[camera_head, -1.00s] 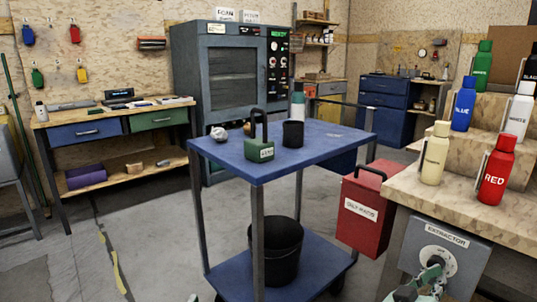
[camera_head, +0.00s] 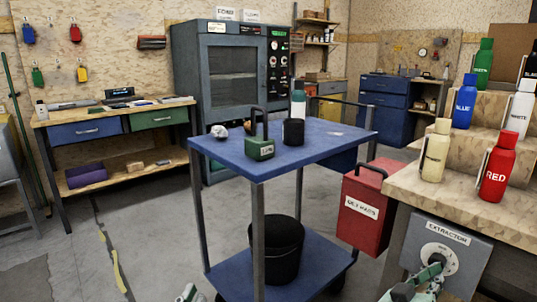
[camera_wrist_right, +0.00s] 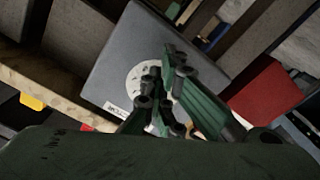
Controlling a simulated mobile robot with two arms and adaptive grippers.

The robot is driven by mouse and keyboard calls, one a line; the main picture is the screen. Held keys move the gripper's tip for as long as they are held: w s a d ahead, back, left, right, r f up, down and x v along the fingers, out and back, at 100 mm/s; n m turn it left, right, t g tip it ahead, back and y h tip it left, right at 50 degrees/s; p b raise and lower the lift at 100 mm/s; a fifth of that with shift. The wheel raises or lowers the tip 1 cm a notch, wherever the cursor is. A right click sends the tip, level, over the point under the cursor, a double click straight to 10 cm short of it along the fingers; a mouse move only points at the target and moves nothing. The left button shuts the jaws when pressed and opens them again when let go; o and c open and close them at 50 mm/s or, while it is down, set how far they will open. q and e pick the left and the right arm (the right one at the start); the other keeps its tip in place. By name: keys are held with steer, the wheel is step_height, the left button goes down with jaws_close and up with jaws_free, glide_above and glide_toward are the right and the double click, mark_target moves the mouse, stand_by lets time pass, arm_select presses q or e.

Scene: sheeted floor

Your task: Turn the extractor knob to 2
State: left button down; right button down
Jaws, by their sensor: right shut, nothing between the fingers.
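The extractor box (camera_head: 447,238) is a grey panel labelled EXTRACTOR, fixed at the front of the wooden bench on the right. Its round white dial (camera_head: 432,251) faces me. My right gripper (camera_head: 436,268) is shut and empty, with its green fingers in front of the dial's lower part. The knob is hidden behind the fingers, so I cannot tell its setting or whether they touch. In the right wrist view, the fingers (camera_wrist_right: 168,88) overlap the right side of the dial (camera_wrist_right: 136,80) on the grey panel (camera_wrist_right: 125,50). A small part of my left gripper (camera_head: 188,292) shows at the bottom edge.
A blue cart (camera_head: 330,140) stands centre, carrying a green container (camera_head: 259,149) and a black cup (camera_head: 293,132). A red box (camera_head: 366,205) hangs left of the extractor. Several labelled bottles, including a red one (camera_head: 496,170), stand on the bench above.

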arm_select(q)
steer(key=shift+s+d+r+t+h+b, duration=0.15)
steer(key=shift+r+t, duration=0.25)
steer(key=shift+r, duration=0.4)
steer(key=shift+s+r+t+h+b, duration=0.15)
steer(key=shift+s+r+t+h, duration=0.2)
steer(key=shift+r, duration=0.45)
arm_select(e)
steer(key=shift+w+a+f, duration=0.1)
steer(key=shift+w+a, duration=0.1)
steer(key=shift+w, duration=0.05)
arm_select(q)
steer(key=shift+r, duration=0.1)
